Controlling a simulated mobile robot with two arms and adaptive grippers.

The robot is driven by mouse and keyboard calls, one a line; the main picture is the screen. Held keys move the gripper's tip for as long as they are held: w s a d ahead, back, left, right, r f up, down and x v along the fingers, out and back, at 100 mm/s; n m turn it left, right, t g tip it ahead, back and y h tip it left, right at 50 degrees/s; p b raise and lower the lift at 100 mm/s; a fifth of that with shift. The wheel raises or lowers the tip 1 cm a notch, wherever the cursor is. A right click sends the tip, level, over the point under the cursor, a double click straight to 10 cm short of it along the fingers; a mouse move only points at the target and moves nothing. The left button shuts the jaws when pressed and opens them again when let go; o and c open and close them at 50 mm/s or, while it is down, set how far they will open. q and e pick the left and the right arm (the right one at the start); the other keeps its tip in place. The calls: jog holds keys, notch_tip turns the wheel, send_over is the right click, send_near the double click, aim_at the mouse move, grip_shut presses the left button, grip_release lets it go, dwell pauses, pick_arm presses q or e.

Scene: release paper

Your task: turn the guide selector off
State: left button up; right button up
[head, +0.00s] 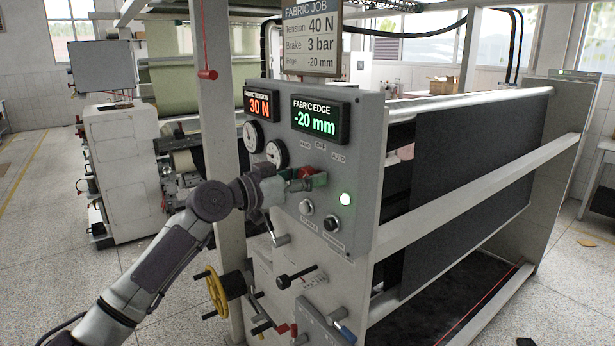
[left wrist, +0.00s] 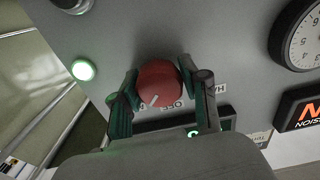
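The guide selector is a round red knob (left wrist: 160,82) with a short white pointer mark, on a grey panel in the left wrist view. The mark points down and slightly left, left of the OFF label (left wrist: 171,105); the HAND label is partly hidden by a finger. My left gripper (left wrist: 159,78) has its two greenish fingers on opposite sides of the knob and appears closed on it. In the head view, my left gripper (head: 307,181) is at the panel below the HAND, OFF and AUTO labels and covers most of the knob. My right gripper is not in view.
Below are levers (head: 297,276) and a yellow handwheel (head: 224,291). The black fabric roll (head: 480,170) lies right.

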pick_arm(q)
jog(key=c, duration=0.6)
jog(key=shift+o, duration=0.2)
jog(key=shift+n, duration=0.3)
jog(key=n+p, duration=0.1)
jog(key=n, duration=0.3)
jog(key=shift+p, duration=0.3)
jog(key=shift+n+p, duration=0.8)
jog(key=shift+n, duration=1.2)
jog(key=o, duration=1.2)
jog(key=shift+c, duration=0.2)
